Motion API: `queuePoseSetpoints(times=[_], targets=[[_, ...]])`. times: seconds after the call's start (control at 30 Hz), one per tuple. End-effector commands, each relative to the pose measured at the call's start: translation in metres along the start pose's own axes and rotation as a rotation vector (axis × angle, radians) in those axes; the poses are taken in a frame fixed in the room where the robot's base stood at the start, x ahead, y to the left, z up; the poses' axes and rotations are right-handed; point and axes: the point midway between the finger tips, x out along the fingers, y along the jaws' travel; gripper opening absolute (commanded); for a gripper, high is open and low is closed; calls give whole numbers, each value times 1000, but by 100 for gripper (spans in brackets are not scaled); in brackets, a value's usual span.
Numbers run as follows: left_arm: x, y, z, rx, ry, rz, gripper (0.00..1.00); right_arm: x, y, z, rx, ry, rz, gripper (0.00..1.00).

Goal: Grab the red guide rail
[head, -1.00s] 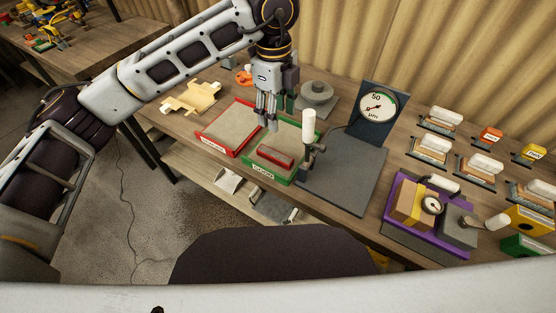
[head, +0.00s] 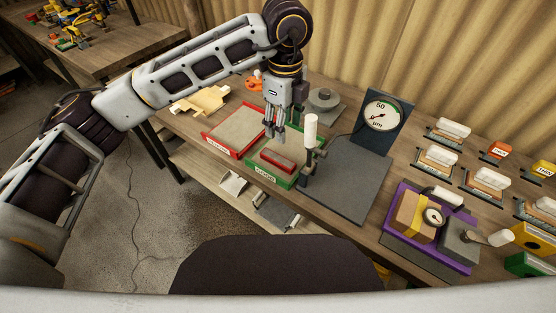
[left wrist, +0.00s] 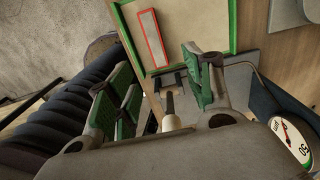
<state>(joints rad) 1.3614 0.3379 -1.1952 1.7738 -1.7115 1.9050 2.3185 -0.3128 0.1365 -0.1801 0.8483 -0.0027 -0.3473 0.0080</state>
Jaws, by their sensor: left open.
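The red guide rail (head: 278,161) lies in the green-rimmed tray (head: 257,172) on the bench. In the left wrist view the rail (left wrist: 152,38) shows as a red-edged bar with a paler top, inside the tray's green rim (left wrist: 128,38). My left gripper (head: 275,137) points down above the back part of this tray, behind and above the rail, apart from it. In the left wrist view its green-padded fingers (left wrist: 163,88) stand wide apart with nothing between them. My right gripper is not in view.
A red-rimmed tray (head: 224,152) adjoins on the left. A white-topped post (head: 310,132) stands close to the right of the green tray, on a grey plate (head: 352,184) with a dial gauge (head: 381,113) behind. A purple fixture (head: 400,238) sits further right.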

Motion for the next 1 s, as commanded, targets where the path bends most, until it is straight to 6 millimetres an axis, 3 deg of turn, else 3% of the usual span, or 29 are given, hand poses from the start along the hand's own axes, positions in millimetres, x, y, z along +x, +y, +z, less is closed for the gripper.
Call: queuePoseSetpoints(times=[0.5,1.0], targets=[[65,1,0,0,1,2,52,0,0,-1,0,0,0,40],[74,1,0,0,0,0,52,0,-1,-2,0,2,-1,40]])
